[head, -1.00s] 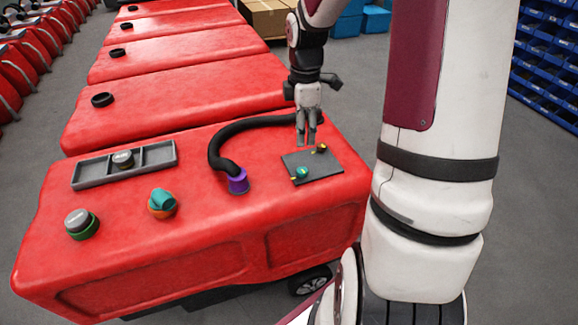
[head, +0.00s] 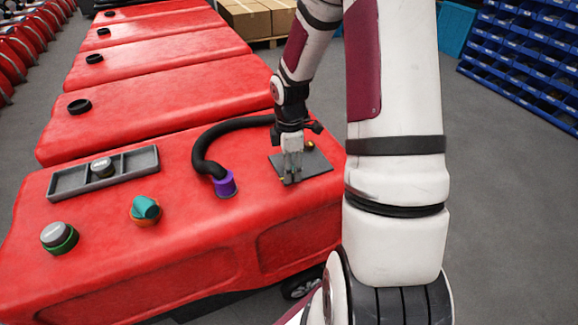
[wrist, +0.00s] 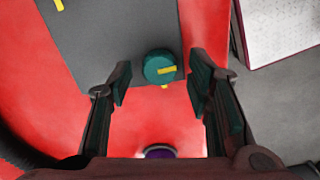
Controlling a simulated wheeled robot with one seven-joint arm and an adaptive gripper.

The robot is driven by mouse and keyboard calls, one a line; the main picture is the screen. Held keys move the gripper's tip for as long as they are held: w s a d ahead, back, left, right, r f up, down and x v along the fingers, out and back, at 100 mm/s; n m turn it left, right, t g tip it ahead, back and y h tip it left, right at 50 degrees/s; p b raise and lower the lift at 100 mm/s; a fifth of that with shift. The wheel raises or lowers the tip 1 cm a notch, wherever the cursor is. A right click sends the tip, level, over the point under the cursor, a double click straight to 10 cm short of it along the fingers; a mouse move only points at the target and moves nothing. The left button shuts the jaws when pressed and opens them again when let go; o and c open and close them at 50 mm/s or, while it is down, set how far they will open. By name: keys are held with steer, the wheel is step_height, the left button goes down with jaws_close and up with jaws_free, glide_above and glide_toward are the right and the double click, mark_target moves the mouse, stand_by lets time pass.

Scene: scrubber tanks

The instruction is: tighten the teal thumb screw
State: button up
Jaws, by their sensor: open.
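In the head view my gripper (head: 291,180) points down over the plate (head: 318,165) and hides the teal screw. I cannot tell the exact height of the fingertips above the plate.
A black hose with a purple collar (head: 225,184) lies left of the plate. A teal-handled valve (head: 146,208), a green-ringed cap (head: 59,237) and a grey tray (head: 70,182) sit further left on the red tank (head: 190,250). A yellow-marked piece (head: 310,145) is behind my gripper.

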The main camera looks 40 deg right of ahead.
jaws_close()
steer(key=shift+m, duration=0.3)
steer(key=m+p, duration=0.1)
steer(key=m, duration=0.2)
steer(key=shift+w+m, duration=0.1)
steer(key=shift+m, duration=0.3)
steer(key=m, duration=0.5)
steer(key=shift+d, duration=0.15)
steer(key=m, duration=0.5)
steer(key=shift+w+d, duration=0.1)
steer(key=shift+d+r+m, duration=0.1)
steer(key=shift+m, duration=2.1)
